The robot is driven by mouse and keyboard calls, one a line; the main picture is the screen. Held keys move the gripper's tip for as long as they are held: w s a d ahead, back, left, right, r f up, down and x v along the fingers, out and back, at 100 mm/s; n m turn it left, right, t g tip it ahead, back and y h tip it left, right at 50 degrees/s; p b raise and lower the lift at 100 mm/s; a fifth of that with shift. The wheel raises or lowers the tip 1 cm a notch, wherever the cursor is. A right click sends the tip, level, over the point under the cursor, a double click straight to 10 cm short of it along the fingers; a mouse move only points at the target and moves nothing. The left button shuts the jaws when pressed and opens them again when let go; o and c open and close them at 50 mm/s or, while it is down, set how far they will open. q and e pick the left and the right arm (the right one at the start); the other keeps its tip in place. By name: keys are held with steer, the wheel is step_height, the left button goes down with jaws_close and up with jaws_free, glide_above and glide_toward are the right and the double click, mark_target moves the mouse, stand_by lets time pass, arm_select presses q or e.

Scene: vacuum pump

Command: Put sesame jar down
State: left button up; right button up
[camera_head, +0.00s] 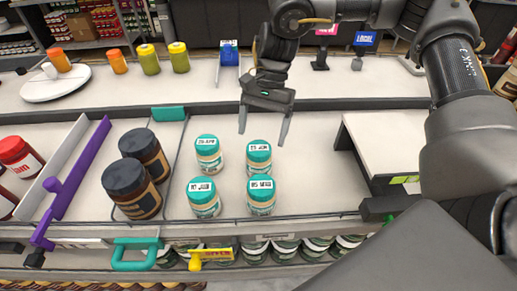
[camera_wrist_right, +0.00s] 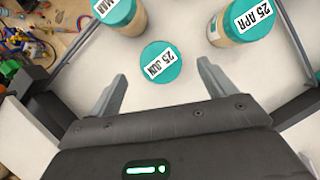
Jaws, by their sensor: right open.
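Several jars with teal lids and date labels stand upright on the white shelf. The back right jar (camera_head: 258,157), marked 25 JUN, is closest to my right gripper (camera_head: 263,134). My right gripper is open and empty, its fingertips just behind and above that jar. In the right wrist view the same teal lid (camera_wrist_right: 160,62) shows just beyond and between the open fingers, with no finger touching it that I can see. The 25 APR jar (camera_head: 208,153) stands to its left, and two more jars (camera_head: 261,195) stand in front. My left gripper is not in view.
Two dark-lidded jars (camera_head: 133,190) stand left of the teal jars, beside a purple divider (camera_head: 75,180). A raised white shelf (camera_head: 395,145) is at right. Yellow-green bottles (camera_head: 148,60) and a round white board (camera_head: 50,88) are on the back counter.

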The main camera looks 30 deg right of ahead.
steer(key=shift+v, duration=2.6)
steer(key=shift+a, duration=0.1)
